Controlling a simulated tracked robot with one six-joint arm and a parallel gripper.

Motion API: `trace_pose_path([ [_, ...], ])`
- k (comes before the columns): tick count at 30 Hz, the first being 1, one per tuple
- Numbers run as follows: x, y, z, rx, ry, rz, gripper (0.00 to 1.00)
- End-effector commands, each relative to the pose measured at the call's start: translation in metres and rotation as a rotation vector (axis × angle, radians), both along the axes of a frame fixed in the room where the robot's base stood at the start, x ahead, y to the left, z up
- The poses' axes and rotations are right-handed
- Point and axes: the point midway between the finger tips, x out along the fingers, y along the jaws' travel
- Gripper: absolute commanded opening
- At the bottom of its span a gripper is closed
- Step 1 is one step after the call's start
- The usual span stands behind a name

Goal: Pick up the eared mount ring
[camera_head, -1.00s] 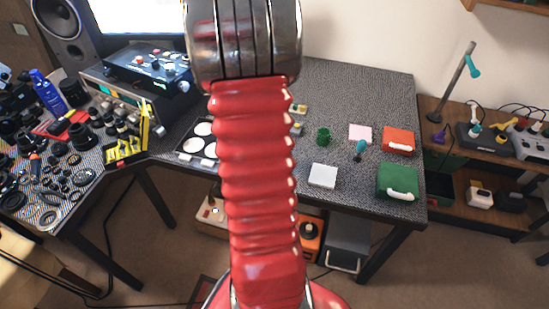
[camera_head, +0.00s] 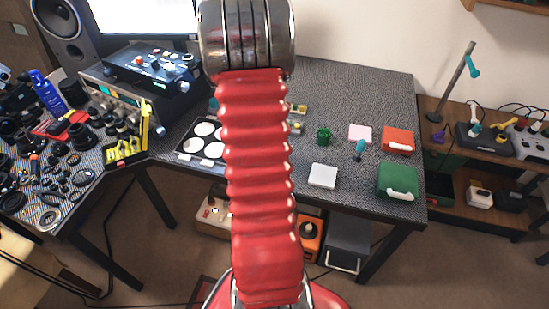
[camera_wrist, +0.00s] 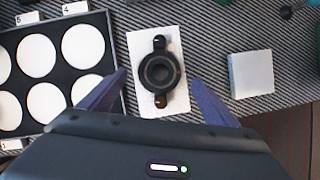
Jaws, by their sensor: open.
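The eared mount ring (camera_wrist: 159,72) is a dark ring with a round centre and two ears, one at its top and one at its bottom. It lies on a white rectangular pad (camera_wrist: 172,102) in the wrist view. My gripper (camera_wrist: 158,84) is open, with one blue finger to the left of the pad and one to the right. The fingertips look level with the lower part of the ring and do not appear to touch it. In the head view my red arm hides the ring and the gripper.
A dark tray (camera_wrist: 63,17) with several white discs lies left of the pad in the wrist view. A white block (camera_wrist: 251,74) lies to the right, near the table edge.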

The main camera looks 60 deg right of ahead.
Motion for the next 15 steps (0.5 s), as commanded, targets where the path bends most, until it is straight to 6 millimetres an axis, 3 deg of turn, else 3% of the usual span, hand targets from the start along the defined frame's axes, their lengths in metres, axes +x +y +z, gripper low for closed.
trace_pose_path([
  [6, -0.001, -0.010, -0.021, 0.000, 0.001, 0.000, 0.83],
  [15, -0.001, -0.012, -0.026, -0.001, -0.001, 0.000, 0.83],
])
